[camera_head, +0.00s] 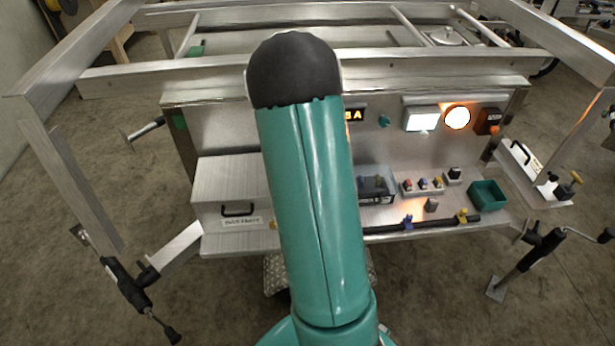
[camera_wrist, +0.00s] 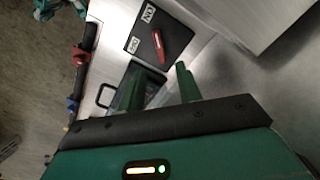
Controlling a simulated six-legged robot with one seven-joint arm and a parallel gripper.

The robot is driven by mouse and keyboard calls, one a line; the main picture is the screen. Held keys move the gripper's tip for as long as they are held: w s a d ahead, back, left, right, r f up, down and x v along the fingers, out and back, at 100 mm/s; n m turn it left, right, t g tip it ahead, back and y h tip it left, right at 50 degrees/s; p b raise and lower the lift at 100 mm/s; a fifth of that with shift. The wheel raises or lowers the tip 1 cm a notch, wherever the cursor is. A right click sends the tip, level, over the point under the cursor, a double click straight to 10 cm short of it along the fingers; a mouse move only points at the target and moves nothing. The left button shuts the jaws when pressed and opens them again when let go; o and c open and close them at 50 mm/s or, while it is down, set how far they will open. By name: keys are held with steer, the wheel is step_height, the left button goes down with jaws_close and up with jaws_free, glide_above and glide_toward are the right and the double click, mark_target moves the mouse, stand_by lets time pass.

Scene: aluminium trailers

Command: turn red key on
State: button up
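In the wrist view a red key (camera_wrist: 160,47) sits on a dark square panel. The panel carries a white ON label (camera_wrist: 149,13) and a white OFF label (camera_wrist: 134,45). I cannot tell exactly which label the key is turned to. My gripper (camera_wrist: 157,72) is open, with its two green fingers apart and nothing seen between them. The key shows beyond the fingertips, apart from them. In the head view my arm hides my gripper, and I cannot make out the key there.
A silver box with a black handle (camera_head: 239,210) stands left on the metal shelf. To the right are a small clamp block (camera_head: 423,186), a green bin (camera_head: 487,194) and a lit round lamp (camera_head: 457,117). Metal frame bars surround the bench. A pale metal wall (camera_wrist: 285,75) stands close right in the wrist view.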

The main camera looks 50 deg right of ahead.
steer(key=shift+r, duration=2.15)
steer(key=s+a+r+n+t, duration=0.1)
steer(key=a+r+n, duration=0.3)
steer(key=a+r, duration=0.45)
steer(key=s+a+r+n+t, duration=0.15)
steer(key=a+r+n, duration=0.3)
steer(key=a, duration=0.75)
steer(key=s+a+r+n+t, duration=0.1)
steer(key=s+a+r+n, duration=0.1)
steer(key=s+a+n, duration=0.2)
steer(key=s+a+r+n+t, duration=0.2)
steer(key=s+a+r+n, duration=0.1)
steer(key=s+a, duration=0.4)
steer(key=a+n, duration=0.1)
steer(key=a, duration=0.2)
steer(key=shift+n, duration=0.35)
steer(key=shift+r, duration=0.1)
